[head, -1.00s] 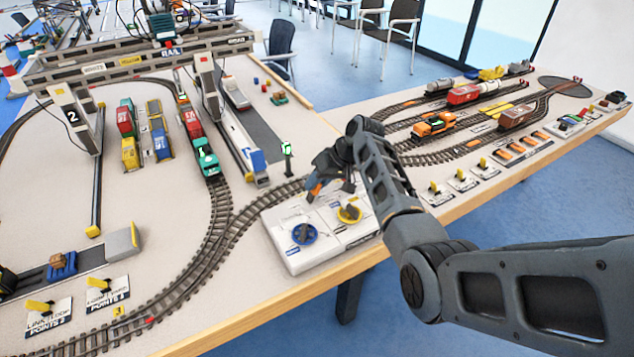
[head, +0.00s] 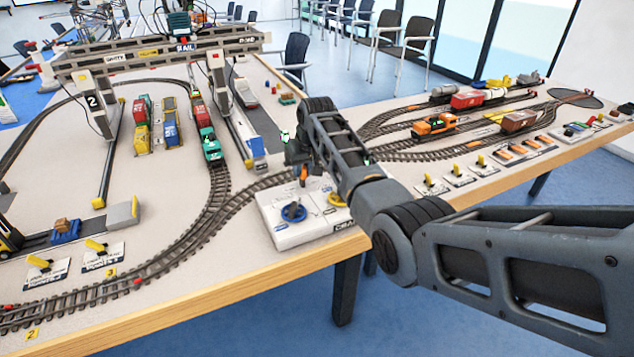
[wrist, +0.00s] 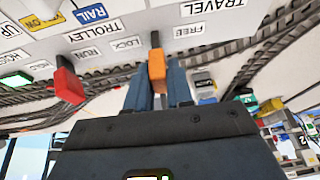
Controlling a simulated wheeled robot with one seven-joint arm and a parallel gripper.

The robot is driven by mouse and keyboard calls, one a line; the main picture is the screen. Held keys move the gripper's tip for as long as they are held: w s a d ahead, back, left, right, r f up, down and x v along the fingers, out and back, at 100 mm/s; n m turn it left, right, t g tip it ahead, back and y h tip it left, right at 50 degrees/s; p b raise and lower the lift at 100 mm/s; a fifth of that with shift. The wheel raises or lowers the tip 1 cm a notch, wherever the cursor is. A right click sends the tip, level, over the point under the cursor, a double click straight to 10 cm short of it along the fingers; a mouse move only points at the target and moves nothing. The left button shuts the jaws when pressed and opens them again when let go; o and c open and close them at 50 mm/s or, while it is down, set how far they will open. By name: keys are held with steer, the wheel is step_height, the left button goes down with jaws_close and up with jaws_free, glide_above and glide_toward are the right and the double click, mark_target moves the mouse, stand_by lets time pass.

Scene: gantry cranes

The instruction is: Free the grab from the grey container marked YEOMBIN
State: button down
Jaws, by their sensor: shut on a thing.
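My gripper (wrist: 160,92) is shut on an orange lever (wrist: 157,66) on the white control box, between the labels LOCK and FREE. In the head view my gripper (head: 303,168) is at the far side of the control box (head: 290,238), partly hidden by my arm. The gantry crane (head: 150,62) with the RAIL sign stands over the track at the back left. Several containers (head: 141,137) stand under it, too small to read. I cannot make out the grey container marked YEOMBIN or the grab.
A red lever (wrist: 67,82) stands beside my gripper on the box. A train (head: 208,140) stands on the track behind. My arm reaches in over the table's front edge.

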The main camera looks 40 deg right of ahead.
steer(key=shift+w+a+g+h, duration=0.2)
steer(key=shift+a+g+h, duration=0.1)
steer(key=shift+a+h, duration=0.4)
steer(key=shift+w+a+f+n+g+h+b, duration=0.15)
steer(key=shift+a+h, duration=0.1)
steer(key=shift+h, duration=0.3)
steer(key=shift+a+f+n+g+h+b, duration=0.15)
steer(key=shift+a+n+h, duration=0.1)
steer(key=shift+h, duration=0.35)
steer(key=shift+w+a+f+n+g+h+b, duration=0.15)
steer(key=shift+a+h, duration=0.1)
steer(key=shift+h, duration=0.3)
steer(key=shift+s+r, duration=0.1)
steer(key=c, duration=1.1)
jaws_free()
steer(key=shift+r, duration=0.1)
steer(key=shift+v, duration=3.85)
steer(key=shift+a, duration=0.1)
